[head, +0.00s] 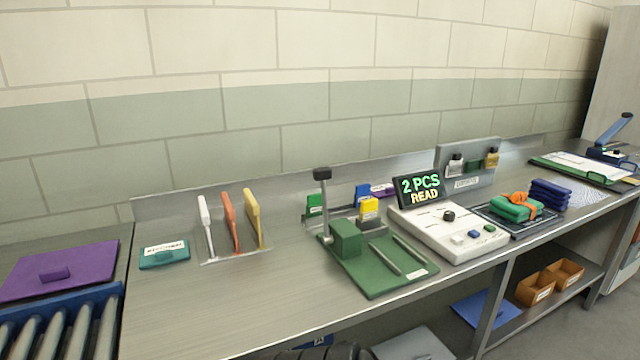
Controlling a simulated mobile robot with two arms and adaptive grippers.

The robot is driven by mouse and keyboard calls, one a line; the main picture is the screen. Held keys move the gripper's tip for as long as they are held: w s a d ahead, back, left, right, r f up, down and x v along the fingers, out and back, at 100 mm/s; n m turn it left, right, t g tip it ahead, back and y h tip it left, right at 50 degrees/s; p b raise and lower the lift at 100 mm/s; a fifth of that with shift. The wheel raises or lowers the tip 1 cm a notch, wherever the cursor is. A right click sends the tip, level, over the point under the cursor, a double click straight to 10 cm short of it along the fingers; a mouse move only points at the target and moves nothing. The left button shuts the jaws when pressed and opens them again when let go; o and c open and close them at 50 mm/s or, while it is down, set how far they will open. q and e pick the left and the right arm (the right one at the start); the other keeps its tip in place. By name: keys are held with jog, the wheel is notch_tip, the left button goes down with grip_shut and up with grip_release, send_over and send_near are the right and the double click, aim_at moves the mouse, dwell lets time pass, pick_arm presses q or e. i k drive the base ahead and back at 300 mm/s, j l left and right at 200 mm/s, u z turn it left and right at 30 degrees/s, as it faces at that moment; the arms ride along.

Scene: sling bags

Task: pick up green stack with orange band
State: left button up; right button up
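The green stack with the orange band (512,207) lies on a dark flat tray (497,222) on the right part of the steel bench. The orange band wraps over its top and right side. A stack of dark blue folded pieces (550,196) sits right beside it. Neither of my grippers can be made out in the head view. A dark ribbed shape shows at the bottom edge, too cut off to identify.
A white device (450,230) with a "2 PCS READ" display stands left of the stack. A green fixture with a post (380,278) is nearer the middle. A backboard with small bottles (468,165) rises behind. The bench (220,310) is clear at front left.

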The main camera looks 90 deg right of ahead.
aim_at(516, 207)
jog(key=z, duration=3.9)
